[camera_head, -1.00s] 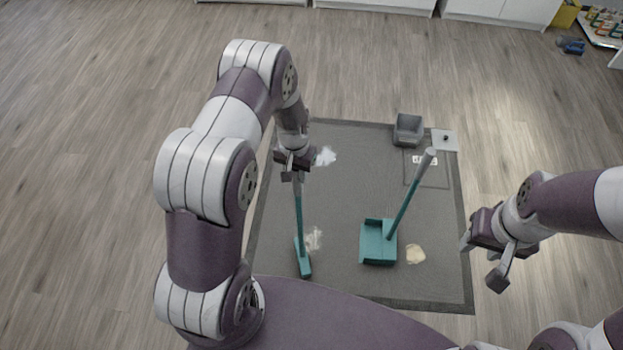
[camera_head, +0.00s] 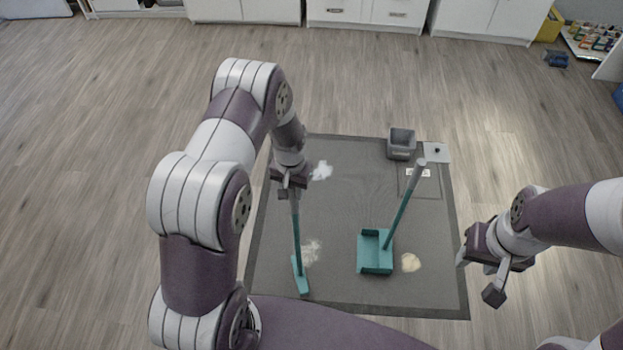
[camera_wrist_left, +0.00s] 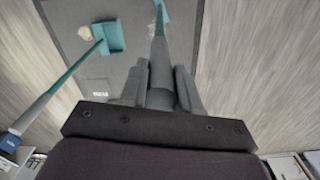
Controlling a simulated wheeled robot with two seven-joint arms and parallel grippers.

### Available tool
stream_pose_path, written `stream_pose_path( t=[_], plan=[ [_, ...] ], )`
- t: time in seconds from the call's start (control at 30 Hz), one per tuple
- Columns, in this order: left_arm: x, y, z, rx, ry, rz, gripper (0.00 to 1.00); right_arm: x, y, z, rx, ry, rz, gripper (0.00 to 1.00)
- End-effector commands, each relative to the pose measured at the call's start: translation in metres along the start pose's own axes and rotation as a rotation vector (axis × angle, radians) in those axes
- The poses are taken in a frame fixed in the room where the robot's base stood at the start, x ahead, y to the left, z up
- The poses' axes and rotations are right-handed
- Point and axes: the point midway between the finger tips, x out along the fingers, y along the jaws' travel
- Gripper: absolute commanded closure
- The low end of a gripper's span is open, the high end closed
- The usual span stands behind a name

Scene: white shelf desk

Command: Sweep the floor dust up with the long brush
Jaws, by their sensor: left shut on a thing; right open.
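The long brush (camera_head: 297,245) has a teal handle with a grey upper end and a teal head low at the left of the mat. My left gripper (camera_head: 291,190) is shut on the grey end of its handle; the grip also shows in the left wrist view (camera_wrist_left: 160,85). A teal dustpan (camera_head: 375,252) with a long handle stands on the mat to the right of the brush. Dust lies in a white patch (camera_head: 321,171), a pale patch (camera_head: 312,250) beside the brush head, and a cream patch (camera_head: 411,262) right of the dustpan. My right gripper (camera_head: 476,277) is open and empty at the mat's right edge.
The dark grey mat (camera_head: 345,210) lies on a wood floor. A grey bin (camera_head: 401,144) and a light square plate (camera_head: 436,152) stand at its far right. White cabinets (camera_head: 370,12) line the back. Floor around the mat is largely clear.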

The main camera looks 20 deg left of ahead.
Motion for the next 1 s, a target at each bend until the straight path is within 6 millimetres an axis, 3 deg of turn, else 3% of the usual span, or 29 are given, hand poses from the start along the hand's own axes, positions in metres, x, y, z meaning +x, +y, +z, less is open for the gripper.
stream_pose_path(
  t=[0.3, 0.77, 1.0],
  plan=[
    [-0.031, 0.001, -0.003, 0.0, 0.003, 0.0, 1.0, -0.025, 0.0, -0.003, 0.0, 0.0, 0.0, 0.57],
    [-0.036, 0.003, -0.004, 0.0, 0.003, 0.0, 1.0, -0.025, 0.0, -0.003, 0.0, 0.0, 0.0, 0.57],
    [-0.07, 0.023, 0.003, -0.004, 0.004, 0.0, 1.0, -0.025, 0.0, -0.003, 0.0, 0.0, 0.0, 0.57]
  ],
)
